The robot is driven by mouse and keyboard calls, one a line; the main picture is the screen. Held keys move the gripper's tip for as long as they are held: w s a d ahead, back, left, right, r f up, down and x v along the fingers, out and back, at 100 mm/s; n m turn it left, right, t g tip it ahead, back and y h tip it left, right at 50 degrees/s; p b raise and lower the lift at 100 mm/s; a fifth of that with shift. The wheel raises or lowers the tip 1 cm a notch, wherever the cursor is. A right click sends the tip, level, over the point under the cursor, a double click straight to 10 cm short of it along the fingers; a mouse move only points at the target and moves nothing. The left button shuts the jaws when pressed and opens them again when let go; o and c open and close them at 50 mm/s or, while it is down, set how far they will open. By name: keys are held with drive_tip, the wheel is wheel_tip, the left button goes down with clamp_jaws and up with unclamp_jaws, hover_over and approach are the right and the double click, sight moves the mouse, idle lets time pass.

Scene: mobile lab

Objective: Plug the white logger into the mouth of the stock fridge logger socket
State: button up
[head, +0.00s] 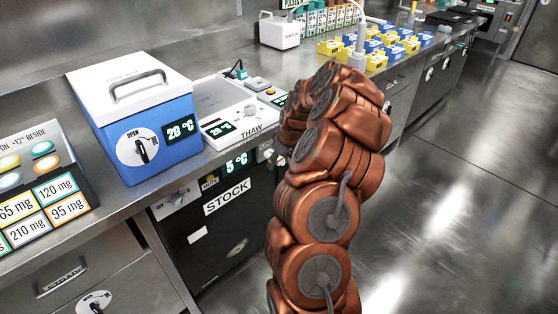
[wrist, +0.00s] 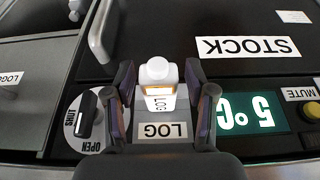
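The white logger (wrist: 158,72), with a rounded end and a LOG tag, sits between the two fingers of my gripper (wrist: 160,78) in the wrist view. The fingers flank it closely and look shut on it. A LOG plate (wrist: 162,130) on the stock fridge panel shows just below it in that view. The socket mouth is not visible, so I cannot tell whether the logger is in it. The stock fridge (head: 220,240) has a black front, a STOCK label and a 5 °C display. In the head view my arm hides the gripper and logger.
An OPEN/SHUT dial (wrist: 86,118) and a yellow MUTE button (wrist: 313,111) flank the fridge panel in the wrist view. A blue cool box (head: 150,135) and a white THAW unit (head: 230,105) stand on the counter above. Floor to the right is clear.

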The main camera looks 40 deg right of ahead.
drive_tip(key=shift+o, duration=0.2)
drive_tip(key=v, duration=1.2)
idle(0.5)
drive_tip(key=s+a+r+n+g+y, duration=0.1)
drive_tip(key=s+a+r, duration=0.1)
drive_tip(key=a, duration=0.7)
drive_tip(key=s+a+r+g, duration=0.1)
drive_tip(key=s+a, duration=0.1)
drive_tip(key=a, duration=0.7)
drive_tip(key=s+a+r+n+g+y, duration=0.1)
drive_tip(key=s+a+r, duration=0.1)
drive_tip(key=a, duration=0.7)
drive_tip(key=s+a+f+g+h, duration=0.1)
drive_tip(key=s+a, duration=0.2)
drive_tip(key=s, duration=0.5)
drive_tip(key=s+a+f+m+g, duration=0.15)
drive_tip(key=s+a, duration=0.25)
drive_tip(key=s, duration=0.4)
drive_tip(key=s+a+g+h, duration=0.1)
drive_tip(key=s+a+g, duration=0.15)
drive_tip(key=s, duration=0.45)
wheel_tip(320, 180, up, 17)
drive_tip(key=t+p, duration=0.2)
drive_tip(key=p, duration=1.3)
drive_tip(key=shift+a, duration=0.45)
